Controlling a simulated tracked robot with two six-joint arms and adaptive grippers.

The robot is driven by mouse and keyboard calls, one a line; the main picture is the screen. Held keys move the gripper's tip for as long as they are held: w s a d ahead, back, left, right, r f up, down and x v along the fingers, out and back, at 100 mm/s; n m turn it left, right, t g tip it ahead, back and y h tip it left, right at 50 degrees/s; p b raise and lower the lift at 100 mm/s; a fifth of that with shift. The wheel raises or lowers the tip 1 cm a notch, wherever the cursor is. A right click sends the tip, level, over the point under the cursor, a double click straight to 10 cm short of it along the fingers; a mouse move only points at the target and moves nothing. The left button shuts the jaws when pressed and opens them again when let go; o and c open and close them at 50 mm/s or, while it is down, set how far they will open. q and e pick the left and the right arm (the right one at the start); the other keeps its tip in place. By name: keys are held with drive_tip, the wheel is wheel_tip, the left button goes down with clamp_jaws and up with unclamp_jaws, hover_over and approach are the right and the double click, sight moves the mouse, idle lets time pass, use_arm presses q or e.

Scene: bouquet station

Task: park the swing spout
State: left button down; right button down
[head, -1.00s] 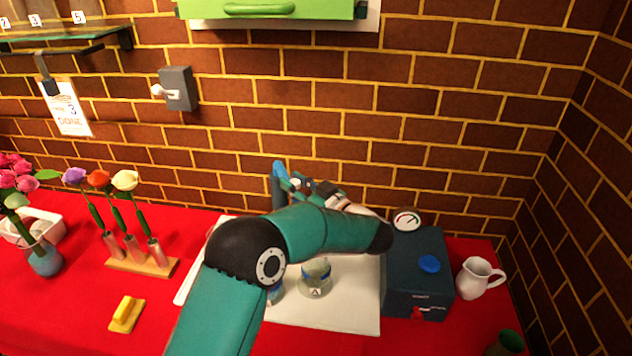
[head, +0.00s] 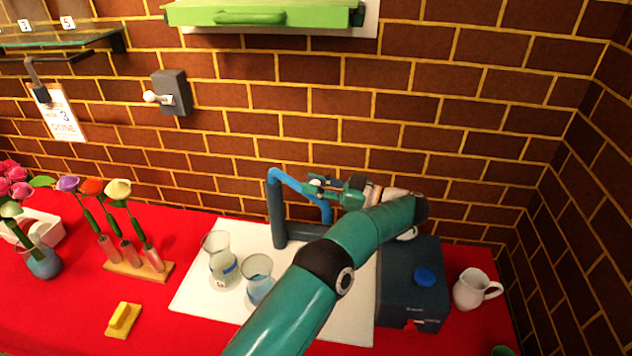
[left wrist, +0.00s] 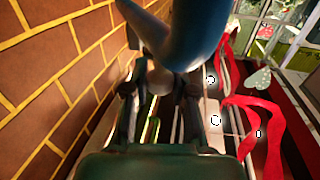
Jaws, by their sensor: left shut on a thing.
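The swing spout (head: 289,181) is a blue curved tube on top of a dark upright post (head: 277,215) behind the white mat. It reaches to the right and bends down at its end. My left gripper (head: 313,187) is shut on the spout, coming from the right. In the left wrist view the blue spout (left wrist: 190,30) looms large beyond the fingers (left wrist: 156,90). The exact contact is hard to see. My right gripper is not in view.
Glass vessels (head: 222,266) stand on the white mat (head: 200,290), partly behind my left arm. A dark blue box (head: 412,285) and white jug (head: 474,290) are at right.

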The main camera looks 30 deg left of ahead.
use_arm(q)
drive_tip(key=shift+a, duration=0.1)
drive_tip(key=c, duration=1)
unclamp_jaws()
drive_tip(key=shift+r, duration=0.1)
wheel_tip(320, 180, up, 10)
drive_tip(key=shift+f, duration=0.1)
